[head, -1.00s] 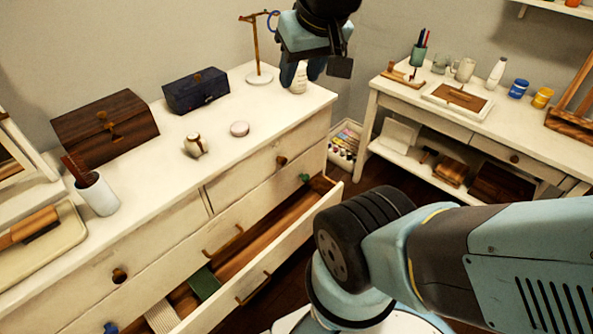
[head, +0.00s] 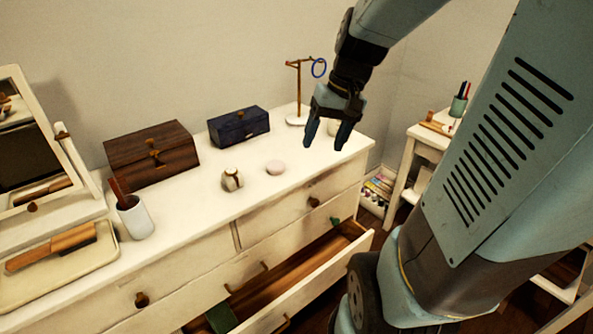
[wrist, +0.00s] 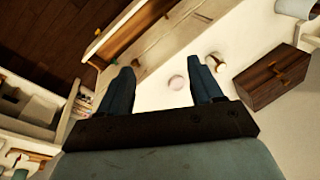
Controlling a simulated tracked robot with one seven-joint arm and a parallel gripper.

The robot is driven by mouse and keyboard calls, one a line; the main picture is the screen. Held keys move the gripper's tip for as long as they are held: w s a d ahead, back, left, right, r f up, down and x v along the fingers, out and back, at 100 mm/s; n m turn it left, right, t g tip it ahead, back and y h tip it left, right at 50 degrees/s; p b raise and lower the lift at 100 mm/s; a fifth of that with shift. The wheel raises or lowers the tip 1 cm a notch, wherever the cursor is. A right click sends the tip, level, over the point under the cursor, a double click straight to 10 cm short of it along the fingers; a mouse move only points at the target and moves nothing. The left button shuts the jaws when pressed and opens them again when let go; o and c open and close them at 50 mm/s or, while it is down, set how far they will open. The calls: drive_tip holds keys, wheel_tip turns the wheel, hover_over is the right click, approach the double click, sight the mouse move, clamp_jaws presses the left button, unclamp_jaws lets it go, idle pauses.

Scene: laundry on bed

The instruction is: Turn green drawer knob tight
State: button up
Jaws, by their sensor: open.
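The green knob (head: 335,220) is small and sits on the right part of the dresser front, by the top edge of the open lower drawer (head: 312,277). My gripper (head: 323,142) is open and empty, pointing down above the right end of the dresser top (head: 205,213), up and apart from the green knob. In the wrist view my gripper's two fingers (wrist: 161,80) are spread. A brown knob (head: 314,202) sits on the drawer above the open one. A small knob (wrist: 138,62) shows just beyond the fingers in the wrist view; its colour is hard to tell.
A white desk (head: 425,145) stands to the right.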

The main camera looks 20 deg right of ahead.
drive_tip(key=w+d+f+m+t+y, duration=0.1)
drive_tip(key=w+d+f+m+y, duration=0.2)
drive_tip(key=f, duration=0.5)
drive_tip(key=w+d+f+m+t+y, duration=0.1)
drive_tip(key=w+d+f+m+y, duration=0.1)
drive_tip(key=w+d+f+y, duration=0.5)
drive_tip(key=d+f+m+t, duration=0.1)
drive_tip(key=d+f+m, duration=0.15)
drive_tip(key=f, duration=0.75)
drive_tip(key=s+d+f+m+t, duration=0.1)
drive_tip(key=d+f+m+t, duration=0.5)
drive_tip(key=f, duration=0.6)
drive_tip(key=m+t+h, duration=0.6)
drive_tip(key=t+h, duration=0.1)
approach(338, 223)
drive_tip(key=x, duration=0.8)
drive_tip(key=shift+w+a+r, duration=0.15)
drive_tip(key=shift+w+a, duration=0.05)
drive_tip(key=shift+c, duration=0.2)
